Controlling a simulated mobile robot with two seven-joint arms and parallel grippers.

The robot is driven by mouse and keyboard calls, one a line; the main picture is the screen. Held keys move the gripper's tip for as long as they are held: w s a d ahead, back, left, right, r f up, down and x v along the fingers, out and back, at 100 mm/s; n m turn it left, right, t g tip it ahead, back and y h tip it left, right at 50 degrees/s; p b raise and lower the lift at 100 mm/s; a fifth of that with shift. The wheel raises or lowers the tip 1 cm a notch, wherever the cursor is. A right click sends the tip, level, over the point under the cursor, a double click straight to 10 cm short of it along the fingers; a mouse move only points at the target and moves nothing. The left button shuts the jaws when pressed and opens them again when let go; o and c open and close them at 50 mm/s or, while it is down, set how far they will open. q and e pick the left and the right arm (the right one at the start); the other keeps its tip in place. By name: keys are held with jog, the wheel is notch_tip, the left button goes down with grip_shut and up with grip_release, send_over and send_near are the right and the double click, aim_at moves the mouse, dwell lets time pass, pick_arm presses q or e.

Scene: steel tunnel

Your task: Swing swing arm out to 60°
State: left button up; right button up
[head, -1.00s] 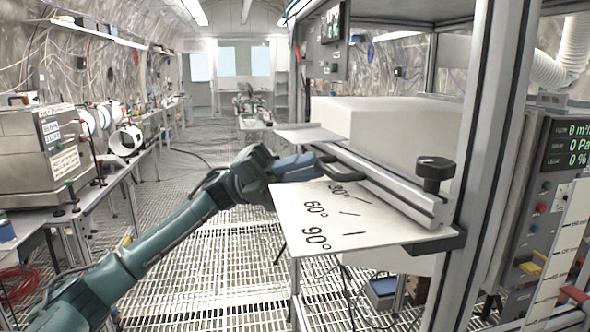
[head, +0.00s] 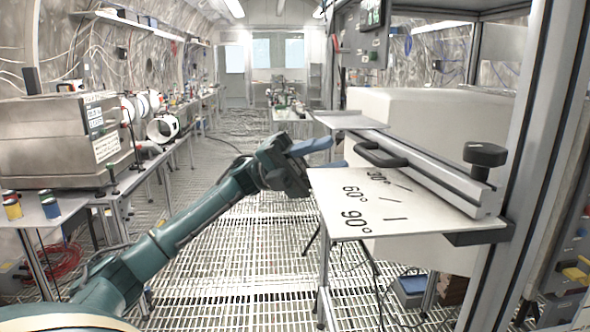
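The swing arm (head: 440,176) is a pale metal bar with a black handle (head: 380,156) on its side and a black knob (head: 484,155) near its right end. It lies along the white box, on the box side of the 30° mark. A white plate (head: 335,205) below it carries the marks 30°, 60° (head: 353,190) and 90° (head: 356,221). A small gap shows between fingertips and handle, and nothing is between the fingers. My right gripper is out of view.
A large white box (head: 430,118) stands behind the swing arm, inside a metal frame with a post (head: 545,130) at the right. A bench with a steel case (head: 50,140) runs along the left. The grated floor (head: 240,235) between is open.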

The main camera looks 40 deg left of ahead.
pick_arm(q)
jog(key=b+v, duration=0.2)
jog(key=v, duration=0.8)
